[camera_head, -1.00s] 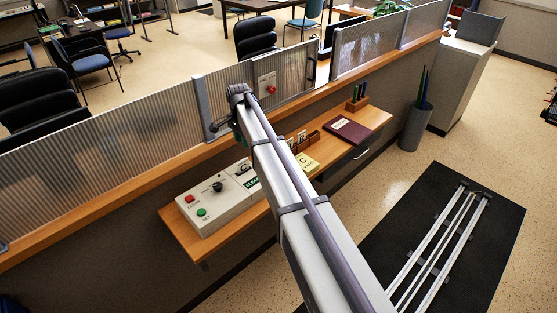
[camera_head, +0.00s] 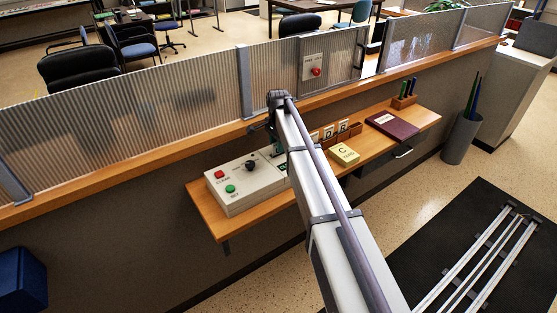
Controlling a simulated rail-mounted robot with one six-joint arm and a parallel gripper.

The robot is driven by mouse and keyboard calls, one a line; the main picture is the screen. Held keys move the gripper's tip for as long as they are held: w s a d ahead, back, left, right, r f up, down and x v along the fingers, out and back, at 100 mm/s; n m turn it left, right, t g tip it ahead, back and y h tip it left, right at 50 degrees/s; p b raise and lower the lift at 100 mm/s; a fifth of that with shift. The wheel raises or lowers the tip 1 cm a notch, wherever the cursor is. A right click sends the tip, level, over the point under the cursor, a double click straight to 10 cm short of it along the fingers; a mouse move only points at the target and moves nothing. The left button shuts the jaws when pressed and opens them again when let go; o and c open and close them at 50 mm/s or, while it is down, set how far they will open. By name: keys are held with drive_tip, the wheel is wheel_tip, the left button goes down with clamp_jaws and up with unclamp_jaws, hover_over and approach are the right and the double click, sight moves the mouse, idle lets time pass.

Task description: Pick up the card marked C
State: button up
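A yellow block (camera_head: 344,154) on the wooden shelf carries a large C and a smaller line I cannot read surely. Several white lettered cards (camera_head: 328,132) stand in a brown holder behind it; the nearest is partly hidden by my arm, and I cannot read a C on them. The grey control box (camera_head: 244,184) has a red button, a green button and a black knob; my arm covers its right end, where a pale lettered piece partly shows. My arm's end is above the back of the shelf. Only a dark part of my gripper (camera_head: 258,127) shows there; its fingers cannot be made out.
The wooden shelf (camera_head: 209,215) runs along a counter with a ribbed screen (camera_head: 190,98) above. A maroon book (camera_head: 392,126) and a pen block (camera_head: 403,102) lie at the shelf's right. A grey bin (camera_head: 461,140) stands beyond. A blue object (camera_head: 22,280) is at lower left.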

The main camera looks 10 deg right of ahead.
drive_tip(key=shift+r, duration=0.15)
drive_tip(key=shift+c, duration=0.2)
clamp_jaws()
wheel_tip(320, 180, up, 10)
drive_tip(key=p, duration=1)
drive_tip(key=shift+r+p, duration=0.2)
drive_tip(key=shift+p, duration=0.1)
drive_tip(key=shift+f, duration=0.2)
